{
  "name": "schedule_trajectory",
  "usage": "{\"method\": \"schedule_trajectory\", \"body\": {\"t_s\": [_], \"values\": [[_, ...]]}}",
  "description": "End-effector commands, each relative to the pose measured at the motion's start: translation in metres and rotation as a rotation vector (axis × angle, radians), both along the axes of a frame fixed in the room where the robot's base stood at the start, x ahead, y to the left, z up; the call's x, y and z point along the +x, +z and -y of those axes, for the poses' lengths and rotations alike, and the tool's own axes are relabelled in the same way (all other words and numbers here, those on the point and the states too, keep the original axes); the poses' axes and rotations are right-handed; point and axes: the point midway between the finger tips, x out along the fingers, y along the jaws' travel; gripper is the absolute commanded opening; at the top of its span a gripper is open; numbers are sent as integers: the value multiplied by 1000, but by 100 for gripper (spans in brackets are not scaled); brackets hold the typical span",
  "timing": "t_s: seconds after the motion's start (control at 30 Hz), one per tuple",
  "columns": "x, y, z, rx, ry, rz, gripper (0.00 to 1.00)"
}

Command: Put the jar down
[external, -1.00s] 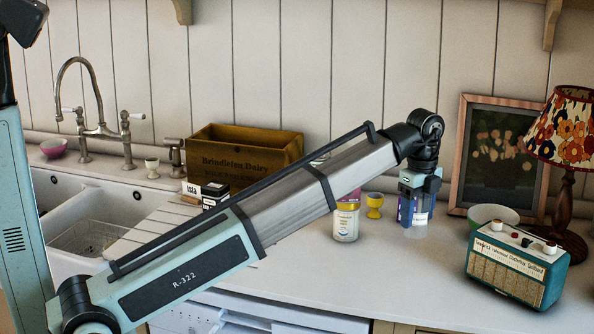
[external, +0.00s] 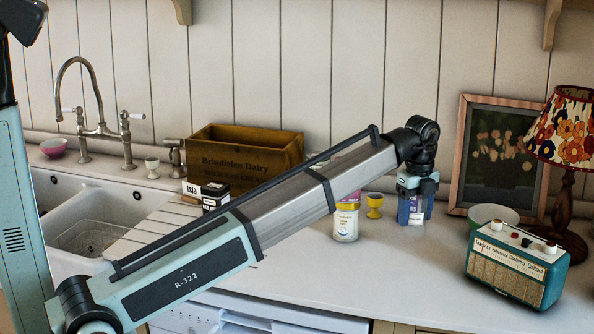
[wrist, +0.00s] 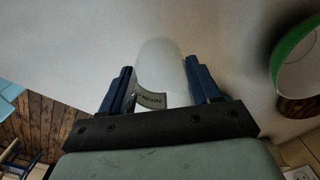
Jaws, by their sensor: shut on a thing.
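The jar (wrist: 162,68) shows in the wrist view as a pale, smooth, rounded body with a greenish-grey label low on it. It is between the two blue fingers of my gripper (wrist: 160,90), which is shut on it. I cannot tell whether the jar's base touches the worktop.
A green bowl (external: 493,216), a teal radio (external: 515,268), a lamp (external: 566,150) and a framed picture (external: 497,160) are to the right. The front worktop (external: 400,275) is clear.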

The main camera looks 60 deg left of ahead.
Motion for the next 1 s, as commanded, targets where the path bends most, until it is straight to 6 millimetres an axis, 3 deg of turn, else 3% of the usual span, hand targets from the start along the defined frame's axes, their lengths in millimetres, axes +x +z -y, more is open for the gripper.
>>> {"method": "schedule_trajectory", "body": {"t_s": [0.1,0.5,0.93,0.97,1.0], "values": [[-1,-17,0,0,0,-1,28],[-1,-55,0,0,1,0,28],[0,-61,0,0,1,1,28],[0,-61,0,0,1,0,63],[0,-61,0,0,1,1,67]]}}
